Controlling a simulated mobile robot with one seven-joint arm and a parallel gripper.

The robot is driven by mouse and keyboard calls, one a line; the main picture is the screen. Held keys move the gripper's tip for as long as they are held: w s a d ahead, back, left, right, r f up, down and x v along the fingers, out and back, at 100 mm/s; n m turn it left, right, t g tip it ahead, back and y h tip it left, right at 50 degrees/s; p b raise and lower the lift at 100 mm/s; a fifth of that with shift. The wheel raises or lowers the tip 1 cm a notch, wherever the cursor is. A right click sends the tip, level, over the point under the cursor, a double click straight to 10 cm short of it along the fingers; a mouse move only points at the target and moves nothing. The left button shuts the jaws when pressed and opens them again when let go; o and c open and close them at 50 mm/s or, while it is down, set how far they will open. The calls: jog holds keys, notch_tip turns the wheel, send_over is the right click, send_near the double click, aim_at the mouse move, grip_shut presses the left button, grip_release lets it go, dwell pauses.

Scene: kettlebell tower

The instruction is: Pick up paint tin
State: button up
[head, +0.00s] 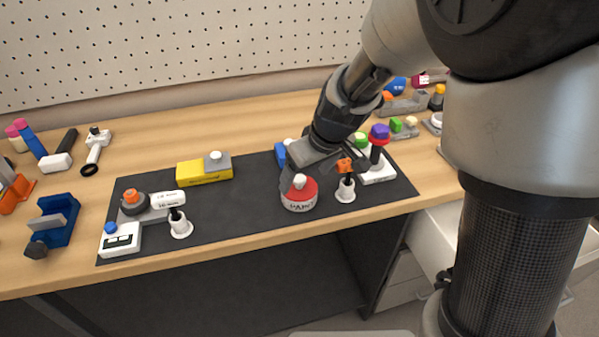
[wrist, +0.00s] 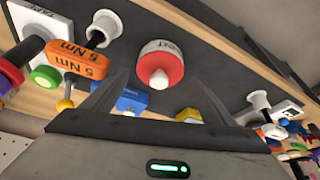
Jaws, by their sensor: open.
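The paint tin (head: 299,195) is a short round tin with a red top, a pale knob and a white band lettered "PAINT". It stands on the dark mat near the table's front edge. In the wrist view the tin (wrist: 160,62) shows beyond and between my fingers, with its knob facing the camera. My gripper (head: 319,172) is open and empty, tilted, just behind and above the tin. I cannot tell whether a finger touches it.
A white holder with an orange-topped tool (head: 345,188) stands close right of the tin. A white base with a purple-topped post (head: 378,150) is farther right. A blue item (head: 280,155) is behind. A yellow box (head: 203,172) is left; bare mat (head: 240,205) lies between.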

aim_at(303, 181)
jog(key=b+x, duration=0.1)
jog(key=x, duration=0.4)
jog(key=shift+w+f, duration=0.1)
jog(key=shift+f, duration=0.25)
jog(key=shift+r, duration=0.1)
jog(key=c, duration=0.9)
